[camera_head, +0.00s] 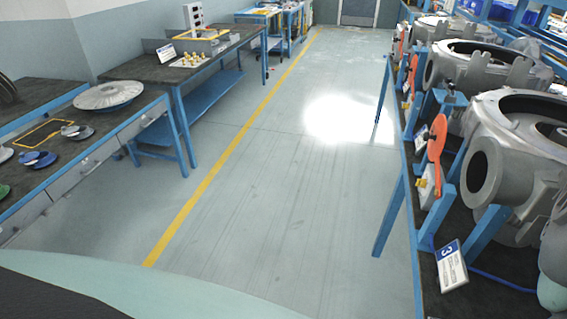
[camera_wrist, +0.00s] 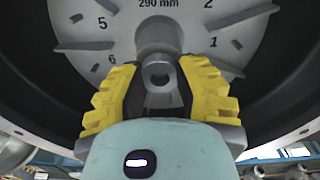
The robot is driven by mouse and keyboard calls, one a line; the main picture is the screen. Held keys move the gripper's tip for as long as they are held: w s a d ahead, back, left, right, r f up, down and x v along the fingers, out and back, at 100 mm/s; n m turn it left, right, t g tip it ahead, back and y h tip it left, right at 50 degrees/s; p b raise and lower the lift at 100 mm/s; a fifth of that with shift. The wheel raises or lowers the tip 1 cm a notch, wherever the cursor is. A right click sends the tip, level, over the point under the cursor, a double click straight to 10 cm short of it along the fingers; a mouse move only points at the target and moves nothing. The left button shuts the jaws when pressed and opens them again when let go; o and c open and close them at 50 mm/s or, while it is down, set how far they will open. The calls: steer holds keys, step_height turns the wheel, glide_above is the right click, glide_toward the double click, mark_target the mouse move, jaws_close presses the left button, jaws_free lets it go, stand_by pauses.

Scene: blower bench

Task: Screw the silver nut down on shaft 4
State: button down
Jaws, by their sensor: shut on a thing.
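In the wrist view, my gripper (camera_wrist: 160,88) has its yellow-padded fingers closed around a small silver piece at the hub, which I take to be the silver nut (camera_wrist: 151,96). No shaft number can be read. My gripper is not in the head view.
In the head view, several grey blower housings (camera_head: 485,68) stand on the right bench, with a sign marked 3 (camera_head: 451,265) at its edge. Left benches hold a silver impeller (camera_head: 109,94) and small coloured discs (camera_head: 37,160). The floor aisle (camera_head: 290,180) between is clear.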

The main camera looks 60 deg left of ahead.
steer(key=c, duration=1)
jaws_free()
steer(key=shift+d, duration=0.1)
